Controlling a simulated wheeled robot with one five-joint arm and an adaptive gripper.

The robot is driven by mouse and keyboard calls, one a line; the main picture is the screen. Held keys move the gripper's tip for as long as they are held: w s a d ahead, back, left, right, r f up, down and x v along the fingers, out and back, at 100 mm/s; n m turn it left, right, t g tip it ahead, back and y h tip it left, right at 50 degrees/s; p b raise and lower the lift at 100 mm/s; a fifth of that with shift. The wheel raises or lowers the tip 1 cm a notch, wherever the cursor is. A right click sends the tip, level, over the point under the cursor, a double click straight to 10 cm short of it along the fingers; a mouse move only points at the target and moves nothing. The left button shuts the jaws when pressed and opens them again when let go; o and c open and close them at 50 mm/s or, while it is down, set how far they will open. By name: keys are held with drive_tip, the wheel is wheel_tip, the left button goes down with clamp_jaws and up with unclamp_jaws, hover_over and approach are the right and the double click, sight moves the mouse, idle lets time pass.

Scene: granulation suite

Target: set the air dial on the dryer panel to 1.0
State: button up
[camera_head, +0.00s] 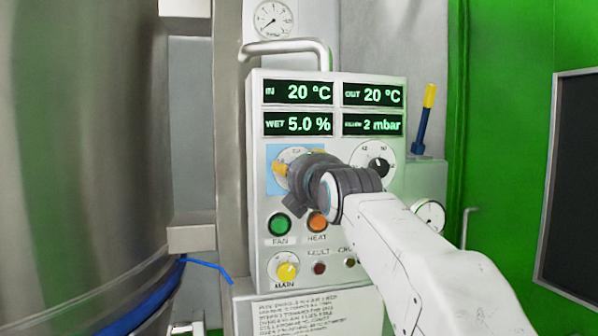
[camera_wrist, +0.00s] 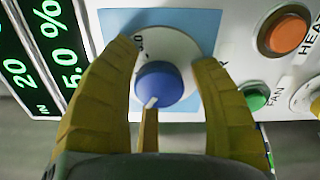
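The dryer panel (camera_head: 330,90) is a pale box with green displays. A dial with a blue knob (camera_wrist: 160,82) on a white round scale (camera_wrist: 185,50) sits on a light blue square (camera_wrist: 205,28); the square also shows in the head view (camera_head: 272,178). The knob's white pointer mark is at its lower edge in the wrist view. The scale figures are too small or hidden to read the setting. My gripper (camera_wrist: 166,58) has yellow fingers on either side of the knob, with visible gaps. In the head view my gripper (camera_head: 284,169) hides most of this dial.
A second dial with a black knob (camera_head: 378,168) is to the right. Below are a green FAN button (camera_head: 279,225), an orange HEAT button (camera_head: 317,222) and a yellow MAIN knob (camera_head: 287,271). A metal handle (camera_head: 290,46) is above; a steel vessel (camera_head: 80,140) stands left.

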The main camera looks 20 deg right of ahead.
drive_tip(key=shift+o, duration=0.8)
drive_tip(key=shift+s, duration=0.15)
drive_tip(key=s, duration=1.1)
drive_tip(key=shift+s, duration=0.4)
drive_tip(key=s+f+m+g+p, duration=1.4)
drive_tip(key=s+f+m+p, duration=0.3)
drive_tip(key=s+f+m, duration=0.4)
wheel_tip(320, 180, down, 4)
drive_tip(key=shift+s+f+g, duration=0.15)
drive_tip(key=shift+s+g, duration=0.15)
drive_tip(key=shift+s, duration=0.95)
